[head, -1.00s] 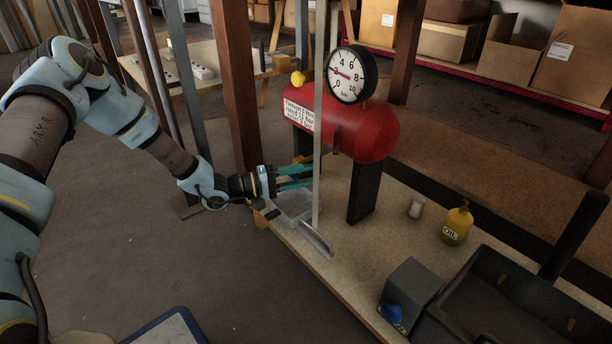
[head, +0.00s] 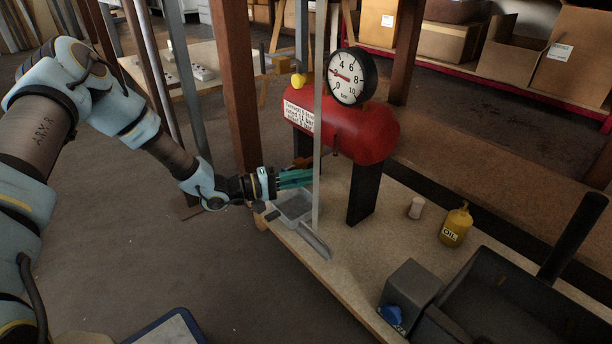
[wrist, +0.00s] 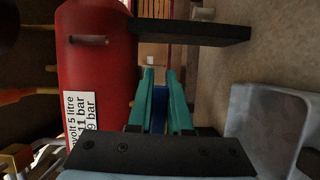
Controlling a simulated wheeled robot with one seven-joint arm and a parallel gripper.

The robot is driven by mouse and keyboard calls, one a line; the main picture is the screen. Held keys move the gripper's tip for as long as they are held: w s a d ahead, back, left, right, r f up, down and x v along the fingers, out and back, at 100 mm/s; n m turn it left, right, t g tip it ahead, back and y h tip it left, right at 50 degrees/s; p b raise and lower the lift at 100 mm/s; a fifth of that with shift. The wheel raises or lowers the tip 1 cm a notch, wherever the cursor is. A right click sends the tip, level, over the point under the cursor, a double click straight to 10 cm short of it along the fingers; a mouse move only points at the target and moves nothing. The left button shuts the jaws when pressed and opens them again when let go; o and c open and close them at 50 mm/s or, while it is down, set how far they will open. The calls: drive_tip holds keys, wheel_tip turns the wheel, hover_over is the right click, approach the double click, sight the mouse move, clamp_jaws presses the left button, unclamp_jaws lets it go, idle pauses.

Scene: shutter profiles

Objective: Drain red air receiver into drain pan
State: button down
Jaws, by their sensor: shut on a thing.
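The red air receiver (head: 365,132) lies on dark legs on the bench, with a white label. Its dial gauge (head: 346,76) points left, between 2 and 4. My gripper (head: 311,174) is below the receiver's left end, with teal fingers close together. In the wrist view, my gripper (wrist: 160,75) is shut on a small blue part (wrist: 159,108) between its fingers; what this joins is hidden. The receiver (wrist: 95,60) fills the left there. The grey drain pan (head: 294,207) sits on the bench below the fingers; it also shows in the wrist view (wrist: 265,125).
A thin grey upright (head: 317,150) stands before the receiver, with a scoop-like metal piece (head: 314,242) at its foot. A yellow oil bottle (head: 456,224), a small pale cup (head: 416,208) and a grey box with a blue knob (head: 410,287) stand to the right.

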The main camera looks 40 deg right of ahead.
drive_tip(key=w+f+m+t+y+p, duration=0.2)
drive_tip(key=w+f+m+t+p, duration=0.2)
drive_tip(key=m+p, duration=0.5)
drive_tip(key=shift+w+f+m+t+y, duration=0.35)
drive_tip(key=shift+f+m+t, duration=0.15)
drive_tip(key=shift+m+t, duration=1)
drive_tip(key=shift+d+m, duration=0.1)
drive_tip(key=shift+m, duration=0.2)
drive_tip(key=c, duration=0.8)
unclamp_jaws()
drive_tip(key=shift+c, duration=0.2)
drive_tip(key=p+v, duration=0.3)
drive_tip(key=v, duration=0.7)
drive_tip(key=shift+w+a, duration=0.15)
drive_tip(key=shift+a, duration=0.2)
drive_tip(key=shift+w+r, duration=0.1)
